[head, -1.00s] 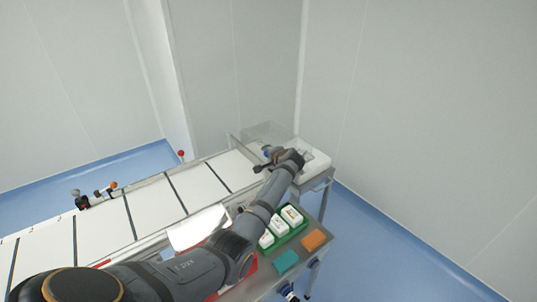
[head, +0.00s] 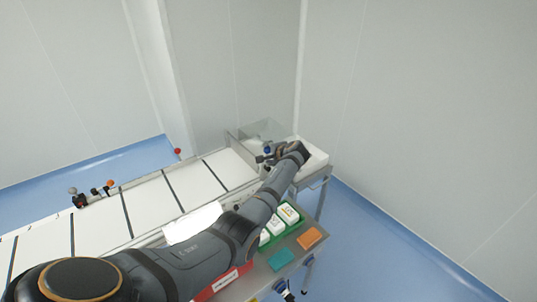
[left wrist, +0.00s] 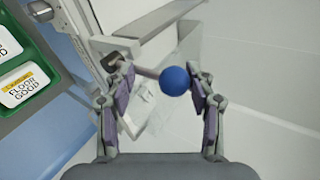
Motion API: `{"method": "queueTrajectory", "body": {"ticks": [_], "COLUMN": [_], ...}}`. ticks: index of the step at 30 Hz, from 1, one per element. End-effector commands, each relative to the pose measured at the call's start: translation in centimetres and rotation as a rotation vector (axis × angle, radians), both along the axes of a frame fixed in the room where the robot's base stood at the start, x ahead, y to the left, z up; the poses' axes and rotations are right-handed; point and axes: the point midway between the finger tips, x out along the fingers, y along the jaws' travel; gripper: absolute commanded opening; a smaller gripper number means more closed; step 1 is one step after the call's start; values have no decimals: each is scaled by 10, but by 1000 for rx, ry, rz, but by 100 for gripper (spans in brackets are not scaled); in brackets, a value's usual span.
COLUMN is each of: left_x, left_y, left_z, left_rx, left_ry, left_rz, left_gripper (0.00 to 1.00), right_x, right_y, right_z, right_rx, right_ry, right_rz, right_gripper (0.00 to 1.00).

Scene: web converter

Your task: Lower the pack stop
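A blue ball knob (left wrist: 175,80) on a short metal rod shows in the left wrist view, and small in the head view (head: 267,150) at the far end of the conveyor. I take it to be the pack stop's handle. My left gripper (left wrist: 158,72) is open, with its purple-padded fingers on either side of the rod and knob. The knob is close to the right finger; I cannot tell whether they touch. In the head view the left gripper (head: 266,158) is partly hidden by its wrist. My right gripper is not identifiable in view.
The white conveyor (head: 150,206) with dark cross strips runs to a clear guard (head: 262,132) and a white bin (head: 317,160). A green tray (head: 298,223) of labelled cards and teal (head: 281,259) and orange (head: 309,238) blocks are near the arm. A red ball knob (head: 178,151) stands on the far side.

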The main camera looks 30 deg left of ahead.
Motion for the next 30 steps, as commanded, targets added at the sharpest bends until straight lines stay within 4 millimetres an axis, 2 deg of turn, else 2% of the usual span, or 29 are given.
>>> {"method": "queueTrajectory", "body": {"ticks": [1, 6, 17, 20, 30], "left_x": [0, 0, -1, -6, -40], "left_y": [1, 1, -3, -13, -68], "left_z": [-1, -1, 1, 8, 52], "left_rx": [3, 1, 0, 0, -3], "left_ry": [0, 0, 0, -2, -1], "left_rz": [-1, -1, -1, -3, -1], "left_gripper": [60, 81, 81, 81, 81], "right_x": [0, 0, -1, -1, -1], "right_y": [0, 0, 1, 1, 1], "right_z": [0, 0, 0, 0, 0], "right_rx": [0, 0, 1, 2, 1], "right_ry": [0, 1, 1, 1, 1], "right_rz": [0, 0, -1, -1, -1], "right_gripper": [40, 40, 40, 40, 40]}}
